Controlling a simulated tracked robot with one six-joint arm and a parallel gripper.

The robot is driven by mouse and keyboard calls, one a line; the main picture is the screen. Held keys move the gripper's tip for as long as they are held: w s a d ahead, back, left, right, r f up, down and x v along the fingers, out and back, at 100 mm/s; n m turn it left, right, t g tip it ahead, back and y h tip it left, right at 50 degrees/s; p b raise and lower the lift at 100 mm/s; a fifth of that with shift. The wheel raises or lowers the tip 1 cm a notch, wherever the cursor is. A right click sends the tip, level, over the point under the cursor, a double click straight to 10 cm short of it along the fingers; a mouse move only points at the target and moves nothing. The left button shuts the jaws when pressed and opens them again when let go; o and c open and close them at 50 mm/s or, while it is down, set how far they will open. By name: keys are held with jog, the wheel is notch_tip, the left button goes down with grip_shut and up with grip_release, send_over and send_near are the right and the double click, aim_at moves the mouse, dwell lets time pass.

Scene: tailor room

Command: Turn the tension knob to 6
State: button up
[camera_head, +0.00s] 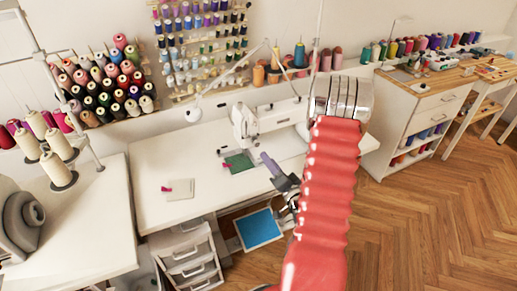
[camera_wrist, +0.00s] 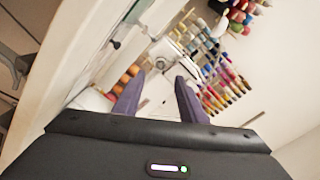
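A white sewing machine (camera_head: 272,121) stands on the white table in the head view. In the wrist view the white machine (camera_wrist: 172,52) lies beyond the fingertips. Its tension knob is too small to make out for certain, and its setting cannot be read. My gripper (camera_head: 264,158) is in front of the machine, above the table's front edge, apart from it. In the wrist view, the two purple fingers of my gripper (camera_wrist: 160,84) are spread apart with nothing between them.
The white table (camera_head: 160,212) is mostly clear on its left. A green piece (camera_head: 238,163) lies by the machine. A white lamp (camera_head: 194,114) stands behind. Thread spools (camera_head: 120,75) fill wall racks. A drawer unit (camera_head: 190,255) stands below the table.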

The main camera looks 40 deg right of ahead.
aim_at(258, 145)
jog(key=x, duration=0.9)
jog(key=shift+c, duration=0.4)
grip_shut()
jog(key=shift+s+a+f, duration=0.1)
jog(key=shift+s+a, duration=0.05)
jog(key=shift+a, duration=0.05)
jog(key=shift+d, duration=0.15)
